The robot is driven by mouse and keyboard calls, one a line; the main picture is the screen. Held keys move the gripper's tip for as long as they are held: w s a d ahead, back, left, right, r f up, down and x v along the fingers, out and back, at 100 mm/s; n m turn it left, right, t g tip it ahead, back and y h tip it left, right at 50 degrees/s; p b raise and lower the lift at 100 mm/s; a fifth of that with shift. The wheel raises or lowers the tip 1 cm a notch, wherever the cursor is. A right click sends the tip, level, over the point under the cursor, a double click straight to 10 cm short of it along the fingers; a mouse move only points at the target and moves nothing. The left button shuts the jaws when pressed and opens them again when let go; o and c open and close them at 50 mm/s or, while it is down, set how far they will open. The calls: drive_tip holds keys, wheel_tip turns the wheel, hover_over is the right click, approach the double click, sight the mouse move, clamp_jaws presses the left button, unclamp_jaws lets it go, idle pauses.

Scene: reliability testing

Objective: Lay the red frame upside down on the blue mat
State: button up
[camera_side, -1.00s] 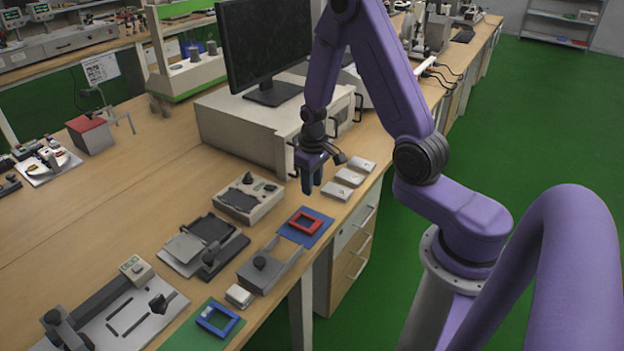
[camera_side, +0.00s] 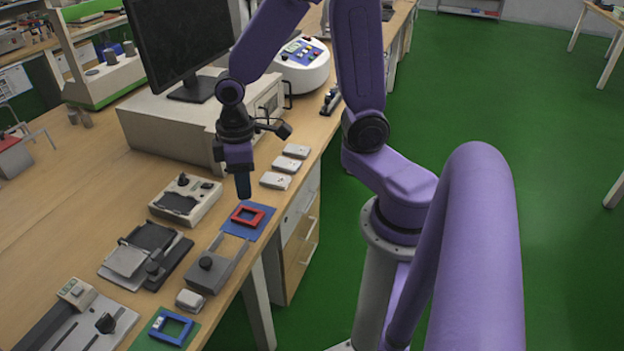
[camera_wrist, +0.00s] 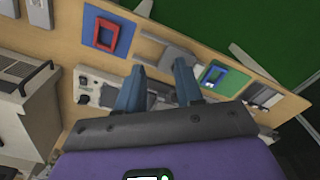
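The red frame (camera_side: 248,215) lies flat on the blue mat (camera_side: 259,230) near the table's front edge in the side view. It also shows in the wrist view, the red frame (camera_wrist: 106,34) on the blue mat (camera_wrist: 89,20) at upper left. Which face of the frame is up, I cannot tell. My gripper (camera_side: 243,195) points down just above and behind the frame, apart from it. In the wrist view my gripper (camera_wrist: 158,85) has its two blue fingers spread with nothing between them.
A blue frame (camera_side: 171,327) lies on a green mat (camera_side: 147,340) at the front. A grey fixture (camera_side: 212,272) and a small white block (camera_side: 189,300) stand between the mats. Several white blocks (camera_side: 286,165) lie behind the blue mat. A monitor (camera_side: 180,40) stands at the back.

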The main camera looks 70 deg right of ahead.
drive_tip(key=s+a+r+n, duration=0.1)
drive_tip(key=s+r+n, duration=0.2)
drive_tip(key=s, duration=0.5)
drive_tip(key=s+r+n, duration=0.2)
drive_tip(key=s+r, duration=0.1)
drive_tip(key=s, duration=0.4)
drive_tip(key=shift+s+a+n, duration=0.35)
drive_tip(key=shift+a+n, duration=0.05)
idle(0.3)
